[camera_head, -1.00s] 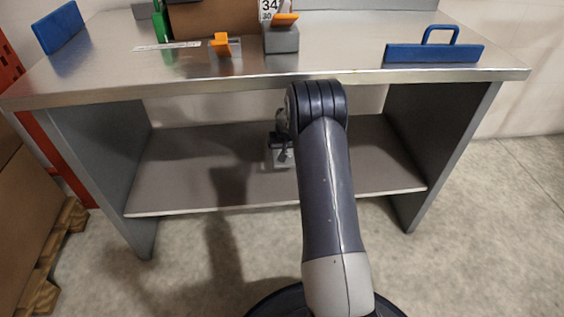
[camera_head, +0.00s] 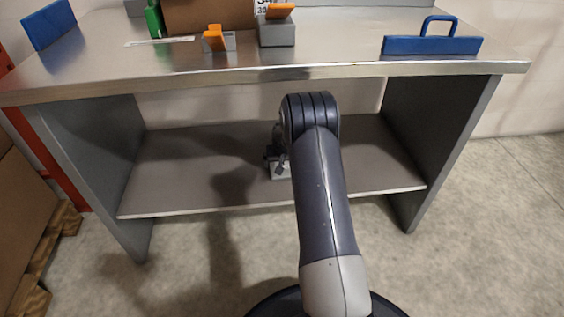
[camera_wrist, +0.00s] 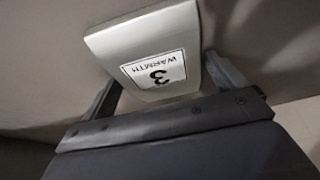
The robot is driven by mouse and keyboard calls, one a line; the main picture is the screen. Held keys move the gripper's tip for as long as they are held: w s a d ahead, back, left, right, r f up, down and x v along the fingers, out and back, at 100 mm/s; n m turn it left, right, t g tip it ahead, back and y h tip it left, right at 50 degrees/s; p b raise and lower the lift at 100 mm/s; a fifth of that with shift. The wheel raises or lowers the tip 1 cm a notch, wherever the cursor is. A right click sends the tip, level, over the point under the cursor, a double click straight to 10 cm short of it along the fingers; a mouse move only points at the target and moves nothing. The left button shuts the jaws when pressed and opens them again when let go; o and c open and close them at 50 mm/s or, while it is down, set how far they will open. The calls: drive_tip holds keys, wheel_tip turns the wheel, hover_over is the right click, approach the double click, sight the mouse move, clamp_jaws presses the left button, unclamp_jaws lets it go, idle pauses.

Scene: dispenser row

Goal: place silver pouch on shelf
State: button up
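A silver-grey pouch (camera_wrist: 140,45) with a white label reading "3 WARMTH" fills the top middle of the wrist view, its print upside down. My gripper (camera_wrist: 163,72) has a finger on each side of it, at or very close to its edges, and appears shut on it. In the head view, my gripper (camera_head: 277,157) is under the tabletop, largely hidden behind my arm. A small part of the pouch (camera_head: 279,173) shows below it, low over the grey lower shelf (camera_head: 190,185). I cannot tell whether the pouch touches the shelf.
The steel tabletop (camera_head: 330,66) overhangs the shelf, with side panels (camera_head: 90,165) at left and right. A blue handled block (camera_head: 432,45), orange-and-grey dispensers (camera_head: 277,30) and a cardboard box (camera_head: 205,14) stand on top. The visible shelf around the pouch is clear.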

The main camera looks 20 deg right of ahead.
drive_tip(key=shift+o, duration=0.6)
drive_tip(key=shift+r, duration=0.4)
drive_tip(key=p+v, duration=0.4)
drive_tip(key=v, duration=0.7)
drive_tip(key=shift+r+p, duration=0.25)
drive_tip(key=shift+p, duration=0.15)
drive_tip(key=shift+s+a+f, duration=0.1)
drive_tip(key=shift+s, duration=0.05)
drive_tip(key=b+x, duration=0.5)
drive_tip(key=x, duration=0.7)
drive_tip(key=shift+f, duration=0.4)
wheel_tip(320, 180, up, 4)
drive_tip(key=shift+f+p, duration=0.25)
drive_tip(key=shift+p, duration=0.6)
drive_tip(key=shift+r, duration=0.75)
